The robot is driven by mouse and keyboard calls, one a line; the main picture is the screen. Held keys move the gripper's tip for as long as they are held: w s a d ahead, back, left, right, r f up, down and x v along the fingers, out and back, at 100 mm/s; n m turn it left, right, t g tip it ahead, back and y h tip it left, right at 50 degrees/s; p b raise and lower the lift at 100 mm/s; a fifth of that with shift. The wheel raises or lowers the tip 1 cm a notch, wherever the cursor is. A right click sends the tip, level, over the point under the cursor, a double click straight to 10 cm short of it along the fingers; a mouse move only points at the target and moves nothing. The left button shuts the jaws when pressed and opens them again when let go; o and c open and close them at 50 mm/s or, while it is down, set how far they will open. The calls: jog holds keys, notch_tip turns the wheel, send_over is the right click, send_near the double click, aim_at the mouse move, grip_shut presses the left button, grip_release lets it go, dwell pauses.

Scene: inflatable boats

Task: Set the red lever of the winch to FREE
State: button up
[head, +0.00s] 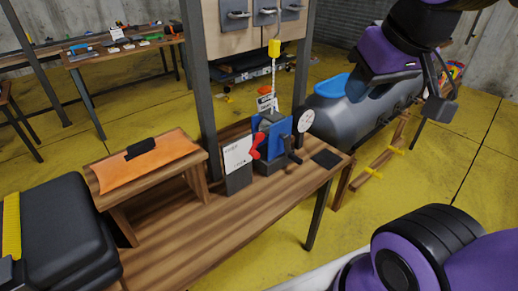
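The winch (275,148) is blue and grey and stands on a dark block near the back edge of the wooden bench. Its red lever (257,144) is on the left side, beside a white card (238,155) with writing too small to read. A dark crank handle shows at its right front. My gripper (438,106) appears as dark parts at the upper right, beyond the bench's right end and well apart from the winch. I cannot make out two fingertips, so its opening is unclear. Nothing is seen held in it.
The wooden bench (215,235) has clear room in front of the winch. An orange pouch (145,163) lies on a small wooden stand, left of the winch. A black case (65,235) is at the far left. A dark post rises behind; a round white gauge (305,120) is right of the winch.

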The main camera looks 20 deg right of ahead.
jog(key=shift+w, duration=0.3)
jog(key=c, duration=0.3)
jog(key=shift+n+g, duration=0.5)
jog(key=shift+g, duration=0.4)
jog(key=w, duration=0.3)
jog(key=w+f, duration=0.1)
jog(key=w, duration=0.4)
jog(key=shift+w+a+f, duration=0.15)
jog(key=shift+w+a, duration=0.1)
jog(key=shift+w, duration=0.1)
grip_shut()
jog(key=w+d+f+n+g+y, duration=0.2)
jog(key=w+f+n+g+y, duration=0.1)
jog(key=w+f, duration=1.8)
jog(key=shift+w+d+f+g, duration=0.15)
jog(key=shift+w+d+g, duration=0.15)
jog(key=shift+w+g, duration=0.65)
jog(key=shift+w, duration=0.15)
